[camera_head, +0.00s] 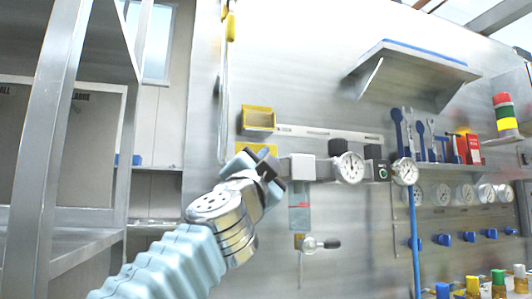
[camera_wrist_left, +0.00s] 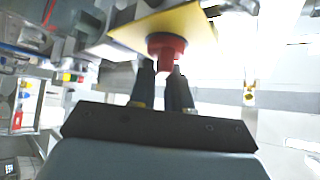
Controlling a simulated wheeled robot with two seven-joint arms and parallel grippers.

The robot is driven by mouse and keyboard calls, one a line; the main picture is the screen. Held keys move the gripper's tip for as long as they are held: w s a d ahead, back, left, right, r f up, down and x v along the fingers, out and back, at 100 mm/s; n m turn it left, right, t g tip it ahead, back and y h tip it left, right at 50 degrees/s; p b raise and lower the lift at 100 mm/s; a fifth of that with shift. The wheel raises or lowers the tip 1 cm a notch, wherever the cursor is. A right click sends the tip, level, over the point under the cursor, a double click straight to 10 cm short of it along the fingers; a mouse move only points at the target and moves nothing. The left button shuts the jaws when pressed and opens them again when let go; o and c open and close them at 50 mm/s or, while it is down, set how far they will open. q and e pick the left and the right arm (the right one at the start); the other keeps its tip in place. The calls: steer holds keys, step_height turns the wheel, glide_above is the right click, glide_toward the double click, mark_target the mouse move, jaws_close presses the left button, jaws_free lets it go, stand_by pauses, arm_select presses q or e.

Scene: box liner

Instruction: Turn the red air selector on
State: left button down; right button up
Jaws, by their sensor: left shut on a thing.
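The red air selector (camera_wrist_left: 167,47) is a red knob on a yellow plate (camera_wrist_left: 190,24) in the left wrist view. The dark fingers of my left gripper (camera_wrist_left: 164,72) are closed on the knob's lower part. In the head view my left gripper (camera_head: 262,160) is up against the wall panel, in front of the yellow plate (camera_head: 269,148). There the gripper hides the red knob. My right gripper is not in view.
Right of my gripper are a pipe fitting with a round gauge (camera_head: 349,167) and a second gauge (camera_head: 405,171). A yellow bin (camera_head: 258,119) hangs above, and a metal shelf (camera_head: 415,68) juts out higher up. A metal rack (camera_head: 55,150) stands at left.

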arm_select(q)
steer(key=shift+w+a+f+m, duration=0.15)
steer(key=shift+w+f+m, duration=0.05)
steer(key=shift+w+m, duration=0.1)
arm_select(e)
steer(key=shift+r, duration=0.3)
arm_select(q)
steer(key=c, duration=1.2)
jaws_free()
steer(key=shift+o, duration=0.2)
steer(key=shift+a, duration=0.1)
steer(key=b+v, duration=0.8)
steer(key=v, duration=0.5)
steer(key=shift+s+b, duration=0.35)
steer(key=shift+s, duration=0.15)
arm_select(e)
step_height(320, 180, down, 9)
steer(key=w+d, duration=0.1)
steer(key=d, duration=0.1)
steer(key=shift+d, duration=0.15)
arm_select(q)
steer(key=shift+a, duration=0.15)
